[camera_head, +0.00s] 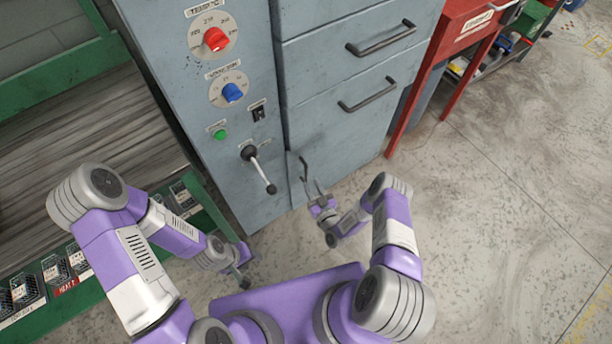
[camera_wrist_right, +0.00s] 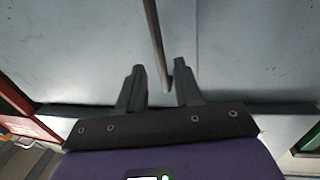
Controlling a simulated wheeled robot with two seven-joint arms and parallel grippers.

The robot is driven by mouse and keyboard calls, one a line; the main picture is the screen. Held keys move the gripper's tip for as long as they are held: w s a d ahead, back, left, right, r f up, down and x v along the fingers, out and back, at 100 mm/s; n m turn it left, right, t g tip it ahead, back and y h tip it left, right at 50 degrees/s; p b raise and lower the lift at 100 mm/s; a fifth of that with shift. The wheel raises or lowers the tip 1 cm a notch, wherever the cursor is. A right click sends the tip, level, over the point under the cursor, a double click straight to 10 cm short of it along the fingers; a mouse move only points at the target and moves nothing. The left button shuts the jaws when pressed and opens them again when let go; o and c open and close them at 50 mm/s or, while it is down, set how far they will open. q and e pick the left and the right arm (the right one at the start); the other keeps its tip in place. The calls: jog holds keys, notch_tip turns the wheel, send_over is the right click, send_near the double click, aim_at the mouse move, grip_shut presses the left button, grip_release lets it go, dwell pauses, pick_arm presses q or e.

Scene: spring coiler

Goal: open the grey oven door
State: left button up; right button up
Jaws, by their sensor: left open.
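The grey oven (camera_head: 340,125) is a tall grey-blue cabinet, and its lower front door is closed. A thin dark upright handle (camera_head: 303,168) is low on the door's left side. My right gripper (camera_head: 318,195) is at the handle's lower end. In the right wrist view the handle (camera_wrist_right: 154,35) comes down between the two open fingers of my right gripper (camera_wrist_right: 160,88), with its end close to the right finger. I cannot tell whether it touches. My left gripper (camera_head: 243,282) is open and empty, low beside the oven's left base.
The control panel has a red knob (camera_head: 215,39), a blue knob (camera_head: 232,92), a green button (camera_head: 219,134) and a lever (camera_head: 262,172). Two horizontal handles sit higher on the front. A green bench (camera_head: 75,60) is at left, a red table (camera_head: 455,45) at right. Floor at right is clear.

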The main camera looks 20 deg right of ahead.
aim_at(306, 174)
jog(key=w, duration=0.2)
jog(key=w+b, duration=0.1)
jog(key=w, duration=0.1)
jog(key=w+a, duration=0.1)
jog(key=w, duration=0.1)
jog(key=shift+w+b, duration=0.1)
jog(key=shift+b, duration=0.3)
grip_shut()
